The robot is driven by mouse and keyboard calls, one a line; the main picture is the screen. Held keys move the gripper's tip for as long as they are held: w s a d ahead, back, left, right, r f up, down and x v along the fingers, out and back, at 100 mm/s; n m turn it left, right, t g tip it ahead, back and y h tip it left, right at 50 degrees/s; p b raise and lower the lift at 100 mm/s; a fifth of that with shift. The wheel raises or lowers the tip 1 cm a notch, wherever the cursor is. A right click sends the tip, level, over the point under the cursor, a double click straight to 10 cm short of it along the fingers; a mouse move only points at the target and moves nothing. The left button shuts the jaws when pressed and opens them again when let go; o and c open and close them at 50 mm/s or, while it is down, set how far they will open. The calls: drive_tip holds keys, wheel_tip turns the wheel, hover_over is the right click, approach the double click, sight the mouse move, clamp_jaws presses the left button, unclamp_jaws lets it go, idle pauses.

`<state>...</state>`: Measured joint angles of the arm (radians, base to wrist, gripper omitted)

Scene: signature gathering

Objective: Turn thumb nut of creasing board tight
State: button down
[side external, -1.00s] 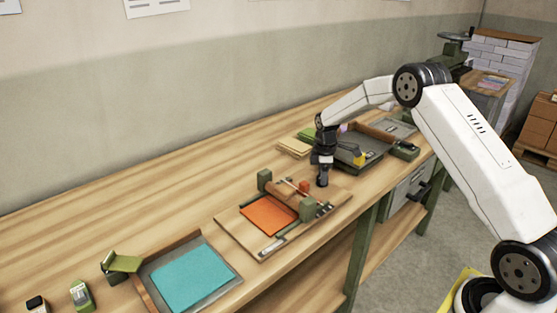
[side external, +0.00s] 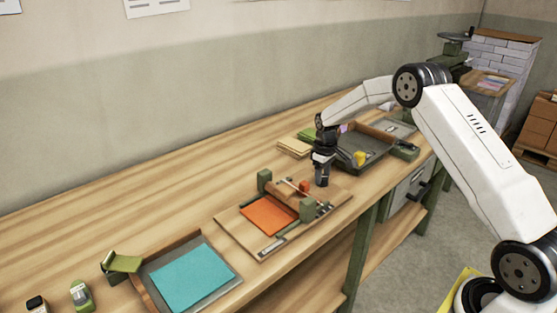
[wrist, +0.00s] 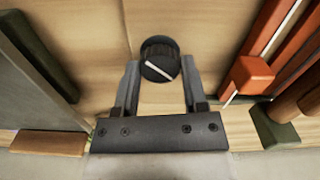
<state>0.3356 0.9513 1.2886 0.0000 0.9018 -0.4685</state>
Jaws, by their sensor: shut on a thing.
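The thumb nut (wrist: 160,50) is a round black knob with a white line across its top, seen in the wrist view. My gripper (wrist: 160,66) is shut on it, with one finger on each side. In the side view my gripper (side external: 322,180) points straight down at the far right corner of the creasing board (side external: 262,246), a wooden board with an orange sheet (side external: 268,214) on it. The nut is hidden behind the fingers there. The slanted white line shows the nut's angle; I cannot tell how tight it is.
A grey tray (side external: 375,150) with a yellow object (side external: 360,158) lies just beyond my gripper. Green blocks and an orange-red block (side external: 304,187) stand on the board beside it. A tray with a teal sheet (side external: 195,278) lies at the front left.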

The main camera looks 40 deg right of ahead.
sight(323, 177)
drive_tip(key=m, duration=0.4)
drive_tip(key=shift+m, duration=0.4)
drive_tip(key=m, duration=0.4)
drive_tip(key=shift+m, duration=0.4)
drive_tip(key=shift+c, duration=0.7)
unclamp_jaws()
drive_tip(key=shift+r, duration=0.15)
drive_tip(key=shift+r, duration=3.8)
drive_tip(key=shift+a, duration=0.1)
